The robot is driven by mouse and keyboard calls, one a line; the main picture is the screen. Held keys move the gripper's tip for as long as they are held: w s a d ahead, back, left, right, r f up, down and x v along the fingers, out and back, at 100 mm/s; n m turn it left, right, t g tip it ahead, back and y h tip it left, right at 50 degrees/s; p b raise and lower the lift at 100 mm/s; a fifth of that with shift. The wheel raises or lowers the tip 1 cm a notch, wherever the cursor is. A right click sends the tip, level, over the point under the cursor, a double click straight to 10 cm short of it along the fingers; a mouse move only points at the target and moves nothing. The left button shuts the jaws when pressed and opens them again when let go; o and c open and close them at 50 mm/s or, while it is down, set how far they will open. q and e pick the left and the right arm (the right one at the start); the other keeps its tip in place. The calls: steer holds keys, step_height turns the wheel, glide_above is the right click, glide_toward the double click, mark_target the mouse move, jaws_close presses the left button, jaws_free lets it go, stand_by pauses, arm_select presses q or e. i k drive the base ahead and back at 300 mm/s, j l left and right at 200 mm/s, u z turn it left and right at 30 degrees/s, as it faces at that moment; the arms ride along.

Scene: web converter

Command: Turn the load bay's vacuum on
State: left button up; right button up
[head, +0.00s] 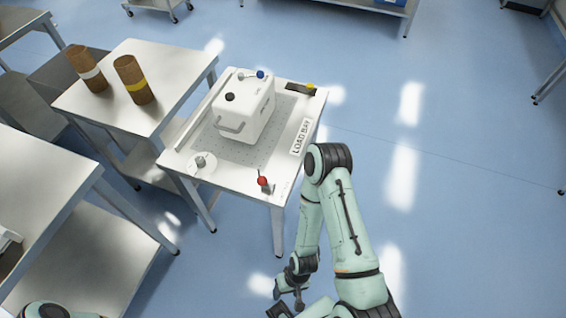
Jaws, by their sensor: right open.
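The load bay (241,158) is a white table with a perforated grey panel and a "LOAD BAY" label (301,137). A lever with a red knob (262,181) stands at its near right corner. A round dial with a grey knob (200,162) is at its near left corner. A dark block with a yellow knob (309,86) sits at the far right corner. I cannot read which control is the vacuum. My right gripper (293,298) is open and empty, low in front of the table and apart from it. My left gripper is out of view.
A white box with a handle (243,108) stands on the load bay. Two brown rolls (133,80) stand on the metal table to the left. Another metal table (45,185) is at the near left. Blue floor (450,150) is clear on the right.

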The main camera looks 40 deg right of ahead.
mark_target(262, 182)
steer(key=l+z, duration=0.1)
steer(key=z, duration=0.3)
steer(key=l+z, duration=0.1)
steer(key=z, duration=0.3)
steer(key=i, duration=0.05)
